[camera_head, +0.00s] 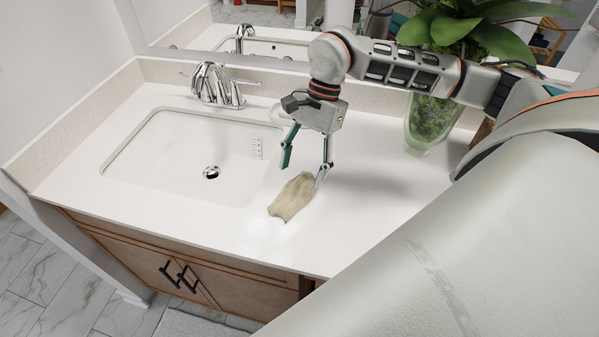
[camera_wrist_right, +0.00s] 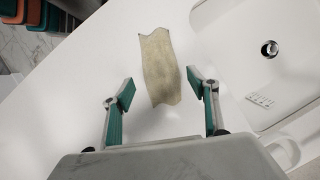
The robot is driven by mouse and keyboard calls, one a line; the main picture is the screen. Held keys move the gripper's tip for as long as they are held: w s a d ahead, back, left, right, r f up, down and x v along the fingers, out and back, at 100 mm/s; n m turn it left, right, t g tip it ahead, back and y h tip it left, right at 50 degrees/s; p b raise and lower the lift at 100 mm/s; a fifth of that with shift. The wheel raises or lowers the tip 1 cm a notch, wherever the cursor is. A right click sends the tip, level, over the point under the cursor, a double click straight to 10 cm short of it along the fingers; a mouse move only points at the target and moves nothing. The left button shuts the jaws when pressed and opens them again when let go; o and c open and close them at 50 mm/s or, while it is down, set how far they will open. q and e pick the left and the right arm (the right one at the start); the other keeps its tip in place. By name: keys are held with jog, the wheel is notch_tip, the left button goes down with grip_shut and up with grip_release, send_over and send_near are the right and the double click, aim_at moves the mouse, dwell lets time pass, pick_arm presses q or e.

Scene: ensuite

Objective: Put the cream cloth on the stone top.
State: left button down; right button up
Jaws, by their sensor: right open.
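The cream cloth (camera_head: 293,198) lies slightly crumpled on the white stone top (camera_head: 345,225), to the right of the sink. It also shows in the right wrist view (camera_wrist_right: 159,66), flat on the stone top and just beyond the fingertips. My right gripper (camera_head: 306,168) is above the cloth with its fingers spread apart and nothing between them. In the right wrist view the fingers (camera_wrist_right: 160,92) stand on either side of the cloth's near end. I cannot tell whether a fingertip touches the cloth. My left gripper is not in view.
The white sink (camera_head: 190,160) is left of the cloth, with a chrome faucet (camera_head: 213,85) behind it. A green glass vase (camera_head: 430,122) with a leafy plant stands at the back right. A mirror runs along the back. The stone top's front right is clear.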

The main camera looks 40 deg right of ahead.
jog(key=p+v, duration=0.2)
jog(key=v, duration=0.2)
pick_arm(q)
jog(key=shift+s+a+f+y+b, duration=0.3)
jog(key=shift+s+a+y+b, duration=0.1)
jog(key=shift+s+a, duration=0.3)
pick_arm(e)
jog(key=v, duration=0.4)
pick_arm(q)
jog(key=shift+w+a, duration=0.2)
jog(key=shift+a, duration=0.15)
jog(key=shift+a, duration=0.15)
pick_arm(e)
jog(key=shift+s, duration=0.1)
